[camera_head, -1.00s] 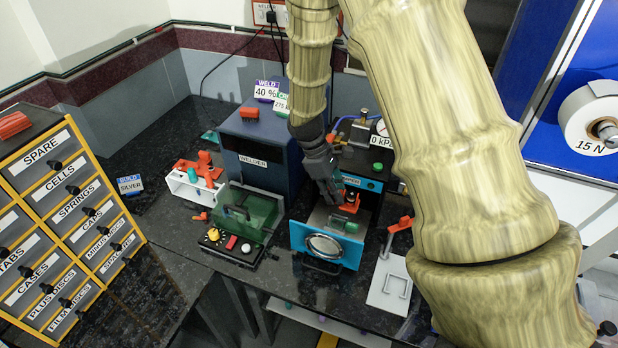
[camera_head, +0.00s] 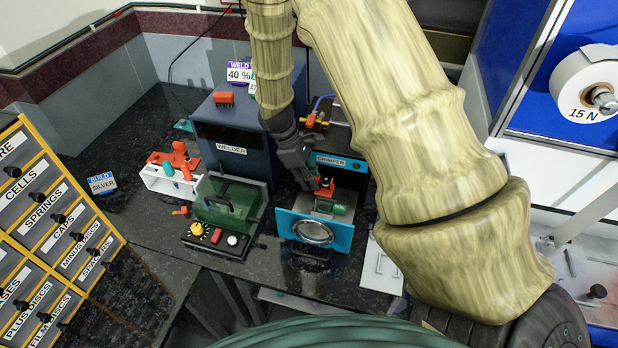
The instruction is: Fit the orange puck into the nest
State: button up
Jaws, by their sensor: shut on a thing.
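My gripper (camera_head: 317,189) reaches down into the open front of the crimper (camera_head: 342,163). It is shut on a small orange piece, seemingly the orange puck (camera_head: 326,187), at its fingertips. The dark fingers cover part of the puck. A green cylinder (camera_head: 339,209) lies just below and right of the puck, behind the crimper's blue front panel (camera_head: 286,222) with its round window. I cannot make out the nest, or whether the puck touches anything beneath it.
The welder (camera_head: 232,150) stands left of the crimper, with a green transparent cover (camera_head: 228,205) before it. A white stand with an orange top (camera_head: 176,157) is further left. A drawer cabinet (camera_head: 62,215) fills the left edge. A pale plate (camera_head: 381,270) lies right of the crimper.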

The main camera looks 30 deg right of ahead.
jog(key=shift+f+b, duration=1.2)
jog(key=shift+f, duration=1.6)
jog(key=shift+s+p, duration=0.1)
jog(key=shift+p, duration=0.6)
jog(key=shift+f+b, duration=0.5)
jog(key=shift+f, duration=0.7)
jog(key=o, duration=0.9)
jog(key=v, duration=1.2)
jog(key=shift+s+d, duration=0.1)
jog(key=shift+r, duration=0.15)
